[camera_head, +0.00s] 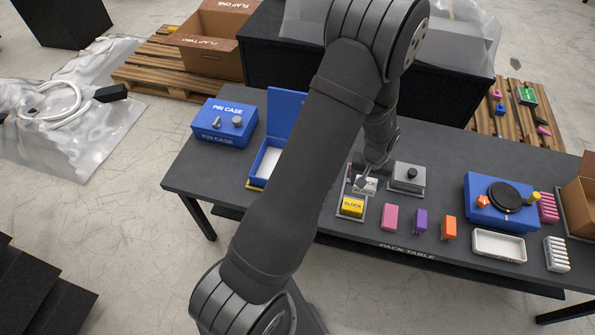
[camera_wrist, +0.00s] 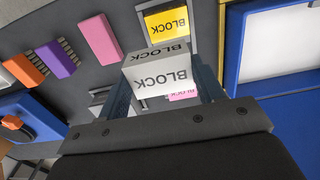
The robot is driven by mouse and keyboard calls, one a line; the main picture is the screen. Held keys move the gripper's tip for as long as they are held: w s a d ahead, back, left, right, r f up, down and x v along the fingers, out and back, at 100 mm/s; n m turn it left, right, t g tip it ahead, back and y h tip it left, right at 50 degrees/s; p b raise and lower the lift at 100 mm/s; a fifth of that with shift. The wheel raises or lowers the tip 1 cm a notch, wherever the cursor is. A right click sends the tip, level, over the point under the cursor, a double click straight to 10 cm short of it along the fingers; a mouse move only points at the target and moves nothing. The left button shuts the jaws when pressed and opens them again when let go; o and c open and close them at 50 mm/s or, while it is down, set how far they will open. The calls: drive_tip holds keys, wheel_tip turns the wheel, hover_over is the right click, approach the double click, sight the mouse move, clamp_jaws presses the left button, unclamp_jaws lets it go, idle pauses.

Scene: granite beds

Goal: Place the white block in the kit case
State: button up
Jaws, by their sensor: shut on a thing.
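The white block (camera_wrist: 158,78), lettered BLOCK, is held between the two fingers of my gripper (camera_wrist: 164,88) in the wrist view. In the head view, the white block (camera_head: 369,187) shows small under my gripper (camera_head: 364,181), just behind the yellow block (camera_head: 352,206). The open blue case (camera_head: 253,171), which looks like the kit case, has its lid up and a white interior. It stands to the left of my gripper, partly hidden by my arm. In the wrist view its blue rim (camera_wrist: 232,50) is at the right.
The yellow block sits in a grey tray, with pink (camera_head: 390,217), purple (camera_head: 421,221) and orange (camera_head: 449,227) pieces to its right. A grey box (camera_head: 408,178) stands beside my gripper. A closed blue pin case (camera_head: 224,122) is at the far left.

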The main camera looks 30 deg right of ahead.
drive_tip(key=w+a+r, duration=0.1)
drive_tip(key=w+a, duration=0.7)
drive_tip(key=w, duration=0.4)
drive_tip(key=w+a+f, duration=0.1)
drive_tip(key=w+f, duration=0.1)
drive_tip(key=w, duration=0.1)
drive_tip(key=w+a+f, duration=0.2)
drive_tip(key=w, duration=0.2)
drive_tip(key=w+a+f, duration=0.1)
drive_tip(key=w+f, duration=0.1)
drive_tip(key=w, duration=0.1)
drive_tip(key=shift+w+a+f, duration=0.3)
drive_tip(key=shift+w+f, duration=0.05)
drive_tip(key=shift+w+a+f, duration=0.1)
drive_tip(key=shift+w+f, duration=0.15)
drive_tip(key=shift+f, duration=1.9)
drive_tip(key=shift+f, duration=0.2)
drive_tip(key=o, duration=1.2)
drive_tip(key=shift+c, duration=0.2)
drive_tip(key=shift+r, duration=0.1)
